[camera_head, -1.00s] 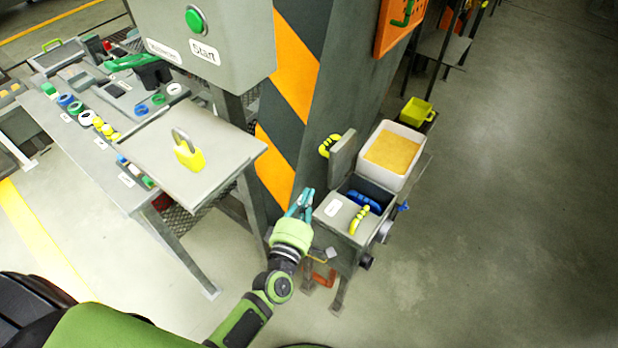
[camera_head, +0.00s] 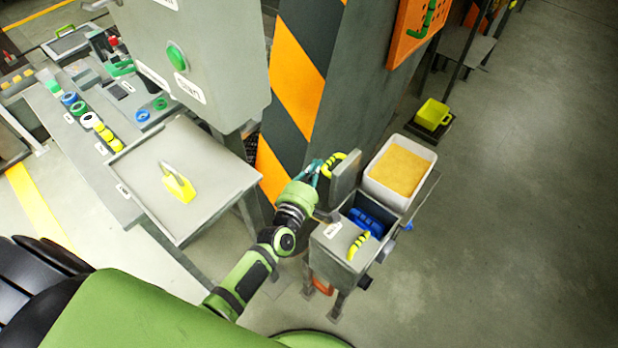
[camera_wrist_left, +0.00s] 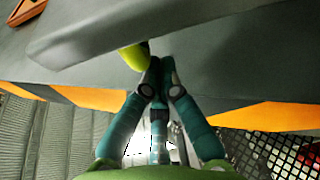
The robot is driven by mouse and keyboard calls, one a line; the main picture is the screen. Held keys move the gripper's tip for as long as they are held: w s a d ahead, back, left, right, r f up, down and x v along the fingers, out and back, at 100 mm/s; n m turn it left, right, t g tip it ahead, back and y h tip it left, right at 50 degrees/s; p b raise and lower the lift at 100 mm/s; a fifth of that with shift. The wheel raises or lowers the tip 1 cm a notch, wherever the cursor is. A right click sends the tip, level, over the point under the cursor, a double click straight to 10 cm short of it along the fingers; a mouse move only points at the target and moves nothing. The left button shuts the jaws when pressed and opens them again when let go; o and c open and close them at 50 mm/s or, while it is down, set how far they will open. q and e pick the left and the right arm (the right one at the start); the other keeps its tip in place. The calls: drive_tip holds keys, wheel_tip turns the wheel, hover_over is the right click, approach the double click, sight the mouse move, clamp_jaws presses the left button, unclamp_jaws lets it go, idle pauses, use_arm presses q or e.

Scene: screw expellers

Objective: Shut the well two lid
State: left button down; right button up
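The grey box with wells (camera_head: 338,258) stands beside the striped pillar. One well lid (camera_head: 345,178) with a yellow-and-black handle (camera_head: 341,163) stands open, upright at the back; I take it as the well two lid. Its well is open and holds a blue part (camera_head: 366,222). My left gripper (camera_head: 320,166) is just left of this lid, close to its handle. In the left wrist view, the fingertips (camera_wrist_left: 158,70) are together with nothing visible between them. The handle (camera_wrist_left: 135,56) is just beyond them, partly under the lid edge (camera_wrist_left: 140,28); I cannot tell whether they touch.
A nearer lid (camera_head: 350,238) with a yellow-and-black handle is shut. A white bin (camera_head: 399,170) of yellow material stands behind the box. The striped pillar (camera_head: 298,90) is close to my left arm. Floor at right is clear.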

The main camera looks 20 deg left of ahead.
sight(328, 172)
use_arm(q)
drive_tip(key=shift+s+d+r+m+t, duration=0.15)
drive_tip(key=shift+d+r+m, duration=0.15)
drive_tip(key=shift+d+m, duration=0.25)
drive_tip(key=shift+w+d+r+m+t, duration=0.15)
drive_tip(key=shift+d+r+m, duration=0.1)
drive_tip(key=shift+d+m, duration=0.25)
drive_tip(key=shift+s+d+r+m, duration=0.15)
drive_tip(key=shift+s+d+m, duration=0.05)
drive_tip(key=shift+d+m, duration=0.2)
drive_tip(key=shift+s+d+r+m, duration=0.15)
drive_tip(key=shift+s+d+m, duration=0.05)
drive_tip(key=shift+d+m, duration=0.2)
drive_tip(key=shift+s+d+r+m+t+h+b, duration=0.15)
drive_tip(key=shift+s+d+m+t+b, duration=0.1)
drive_tip(key=shift+d+m, duration=0.4)
drive_tip(key=shift+s+d+r+m+t+h+b, duration=0.1)
drive_tip(key=shift+s+d+m+t+b, duration=0.15)
drive_tip(key=shift+d+m, duration=0.45)
drive_tip(key=shift+s+d+r+m+t+h+b, duration=0.1)
drive_tip(key=shift+s+d+m+t+h, duration=0.15)
drive_tip(key=shift+d+m, duration=0.4)
use_arm(e)
drive_tip(key=shift+w+f, duration=0.6)
drive_tip(key=shift+w, duration=0.25)
drive_tip(key=shift+d, duration=0.1)
